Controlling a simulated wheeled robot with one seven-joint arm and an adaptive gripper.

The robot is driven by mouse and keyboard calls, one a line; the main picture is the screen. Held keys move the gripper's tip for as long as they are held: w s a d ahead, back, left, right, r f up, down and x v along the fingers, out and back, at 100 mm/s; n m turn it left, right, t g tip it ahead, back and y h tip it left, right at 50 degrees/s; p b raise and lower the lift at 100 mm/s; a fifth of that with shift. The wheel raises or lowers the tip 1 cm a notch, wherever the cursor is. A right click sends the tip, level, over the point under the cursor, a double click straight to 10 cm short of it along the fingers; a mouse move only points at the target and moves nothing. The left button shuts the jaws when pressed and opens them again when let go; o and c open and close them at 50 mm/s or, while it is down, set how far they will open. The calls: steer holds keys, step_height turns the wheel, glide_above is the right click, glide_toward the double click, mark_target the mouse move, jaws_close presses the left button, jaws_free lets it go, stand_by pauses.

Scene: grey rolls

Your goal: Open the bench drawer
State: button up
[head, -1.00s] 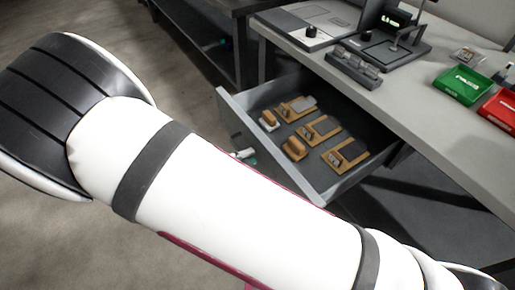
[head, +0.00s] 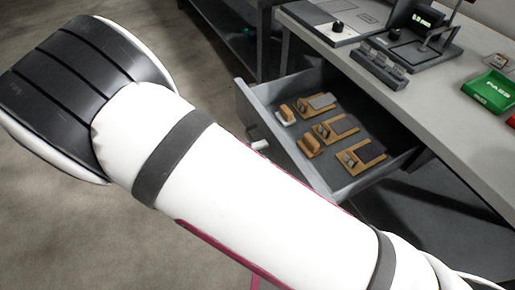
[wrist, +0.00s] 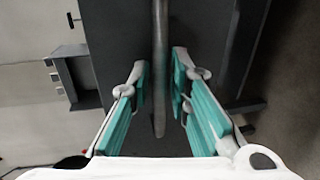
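The bench drawer (head: 370,179) stands pulled out well from under the grey bench top in the head view. It holds several wooden blocks and notched wooden pieces with grey parts. In the wrist view, a long grey bar (wrist: 160,75), which looks like the drawer handle, runs between the two teal-padded fingers of my gripper (wrist: 160,75). A gap shows on both sides of the bar, so the fingers are apart and not clamped on it. In the head view my white arm hides most of the gripper; only a small pale part shows beside the drawer front.
On the bench top (head: 440,125) are a grey device with a knob (head: 335,28), a grey block fixture (head: 378,67), a stand with a lit display (head: 420,25) and a green tray (head: 492,92). Another dark bench stands behind. Open floor (head: 60,220) lies to the left.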

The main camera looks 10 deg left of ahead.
steer(key=v, duration=1.1)
steer(key=shift+a, duration=0.2)
steer(key=shift+s, duration=0.15)
steer(key=w+d+r+m+g+y, duration=0.15)
steer(key=d+r+g, duration=0.35)
steer(key=d+r, duration=0.55)
steer(key=d+r+m+g+y, duration=0.3)
steer(key=d+r+g, duration=0.35)
steer(key=d, duration=0.65)
steer(key=s+d+r+m+y, duration=0.2)
steer(key=s+d+r+y, duration=0.25)
steer(key=s+d, duration=0.3)
steer(key=s+d+t+y, duration=0.3)
steer(key=s+d, duration=0.1)
steer(key=s, duration=0.7)
step_height(320, 180, up, 21)
steer(key=t+p, duration=0.3)
steer(key=p, duration=1.6)
steer(key=shift+w+r+m+y+p, duration=0.2)
steer(key=shift+m+y+p, duration=0.1)
steer(key=shift+m+p, duration=0.1)
